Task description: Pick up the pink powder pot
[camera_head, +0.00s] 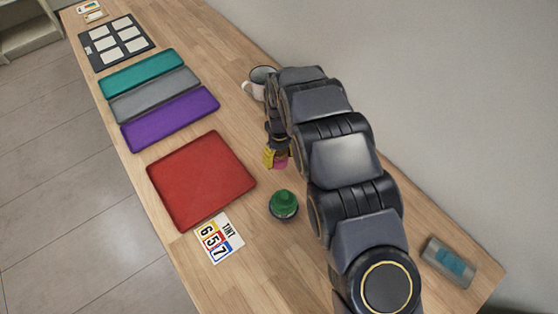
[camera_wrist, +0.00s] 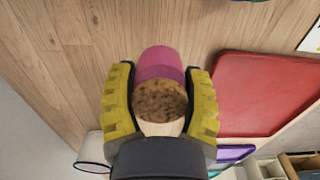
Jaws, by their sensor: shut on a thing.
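The pink powder pot (camera_wrist: 160,62) sits between the two yellow fingers of my gripper (camera_wrist: 160,74) in the wrist view. It has a pink body and a speckled brown round end facing the camera. My gripper is shut on it, one finger on each side. In the head view my gripper (camera_head: 275,157) is beyond the green pot, and only a little of the pink pot (camera_head: 282,163) shows beside the fingers. I cannot tell whether the pot touches the table.
A red tray (camera_head: 200,178) lies left of my gripper, with purple (camera_head: 170,119), grey and teal trays beyond. A green-topped pot (camera_head: 284,204) stands nearer, beside a number card (camera_head: 219,238). A grey cylinder (camera_head: 448,262) lies at the near right. A wall runs along the right.

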